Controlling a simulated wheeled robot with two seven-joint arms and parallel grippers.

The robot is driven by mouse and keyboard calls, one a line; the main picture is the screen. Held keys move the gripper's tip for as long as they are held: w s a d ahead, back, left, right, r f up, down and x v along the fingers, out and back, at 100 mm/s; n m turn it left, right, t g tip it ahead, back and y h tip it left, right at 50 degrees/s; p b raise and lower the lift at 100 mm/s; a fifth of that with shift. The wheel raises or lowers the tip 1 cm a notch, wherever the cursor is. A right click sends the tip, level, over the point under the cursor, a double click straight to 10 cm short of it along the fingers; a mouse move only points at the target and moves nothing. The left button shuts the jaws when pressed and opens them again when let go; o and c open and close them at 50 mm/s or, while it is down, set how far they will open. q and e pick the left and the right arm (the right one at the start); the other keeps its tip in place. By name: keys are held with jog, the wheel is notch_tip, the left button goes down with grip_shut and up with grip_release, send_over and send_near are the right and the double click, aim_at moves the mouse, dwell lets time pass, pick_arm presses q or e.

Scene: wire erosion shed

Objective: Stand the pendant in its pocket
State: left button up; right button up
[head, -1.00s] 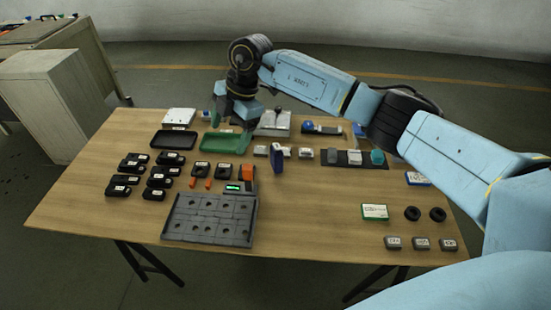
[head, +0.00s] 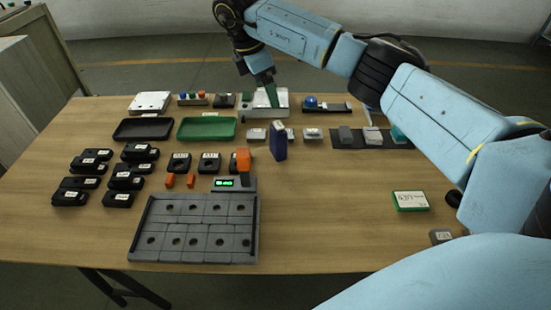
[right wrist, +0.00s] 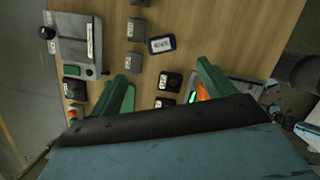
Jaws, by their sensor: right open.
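A dark blue slab (head: 278,141) with a pale top stands upright mid-table, and it may be the pendant, though I cannot be sure. In the right wrist view a blue-edged thing with a white label (right wrist: 161,44) seems to be the same slab. I cannot tell which recess is its pocket. My left gripper is not in view.
A grey tray with holed recesses (head: 195,209) lies at the front. A grey unit with a green display (head: 225,184) and an orange piece (head: 243,160) stand behind it. Black (head: 142,129) and green (head: 207,128) trays lie behind.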

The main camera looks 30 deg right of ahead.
aim_at(280, 132)
jog(key=b+x, duration=0.1)
jog(key=x, duration=0.2)
jog(key=b+x, duration=0.1)
jog(key=x, duration=0.2)
jog(key=a+x, duration=0.1)
jog(key=x, duration=0.2)
jog(key=shift+w+d+f+b, duration=0.1)
jog(key=shift+d+f+b, duration=0.05)
jog(key=shift+f+b, duration=0.35)
jog(key=b+x, duration=0.1)
jog(key=x, duration=0.4)
jog(key=shift+d+f, duration=0.35)
jog(key=shift+f, duration=0.25)
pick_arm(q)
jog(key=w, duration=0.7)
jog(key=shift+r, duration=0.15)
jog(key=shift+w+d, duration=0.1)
pick_arm(e)
jog(key=shift+r, duration=0.15)
jog(key=c, duration=1.3)
